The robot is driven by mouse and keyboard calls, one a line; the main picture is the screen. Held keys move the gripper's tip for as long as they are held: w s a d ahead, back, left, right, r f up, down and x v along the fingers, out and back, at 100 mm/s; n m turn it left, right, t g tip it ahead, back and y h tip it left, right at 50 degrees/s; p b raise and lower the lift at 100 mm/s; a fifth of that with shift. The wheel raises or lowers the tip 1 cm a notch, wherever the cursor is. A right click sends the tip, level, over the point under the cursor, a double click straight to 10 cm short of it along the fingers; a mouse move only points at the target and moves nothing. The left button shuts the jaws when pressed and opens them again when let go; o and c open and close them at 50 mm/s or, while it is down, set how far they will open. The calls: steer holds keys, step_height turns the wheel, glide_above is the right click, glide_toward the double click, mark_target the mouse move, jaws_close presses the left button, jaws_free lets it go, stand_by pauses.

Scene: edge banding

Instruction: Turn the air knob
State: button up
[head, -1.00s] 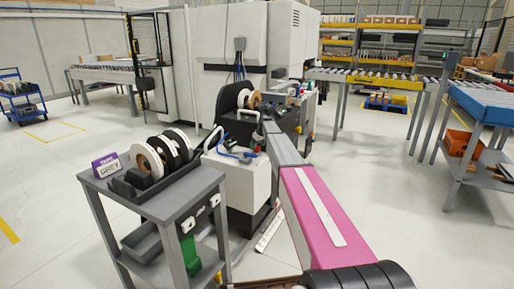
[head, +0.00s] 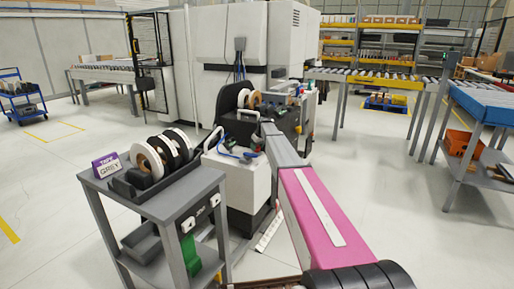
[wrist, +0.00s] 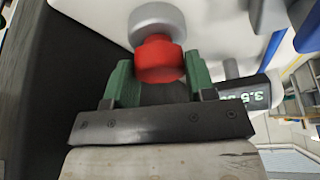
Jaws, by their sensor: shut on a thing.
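The air knob (wrist: 160,60) is a red cap on a round grey metal part (wrist: 157,22) in the wrist view. My gripper (wrist: 158,68) has green fingers, one on each side of the red cap, and is shut on it. A small dark display with pale digits (wrist: 250,98) shows beside the right finger. In the head view my pink and grey arm reaches forward to the machine (head: 240,170), and I cannot make out the gripper or the knob clearly there.
A grey cart (head: 150,200) with tape reels (head: 160,152) stands at the left, near my arm. The floor between the arm and that table is clear.

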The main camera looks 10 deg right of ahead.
steer(key=m+h, duration=0.1)
steer(key=m, duration=0.2)
steer(key=m+h, duration=0.1)
steer(key=m, duration=0.1)
steer(key=shift+a+m+t, duration=0.1)
steer(key=shift+m+t, duration=0.3)
steer(key=m+h, duration=0.2)
steer(key=m, duration=0.2)
steer(key=shift+m, duration=0.4)
steer(key=shift+m+g, duration=0.3)
steer(key=o, duration=0.9)
steer(key=shift+a, duration=0.1)
steer(key=v, duration=1)
steer(key=shift+s+r, duration=0.2)
steer(key=shift+r, duration=0.15)
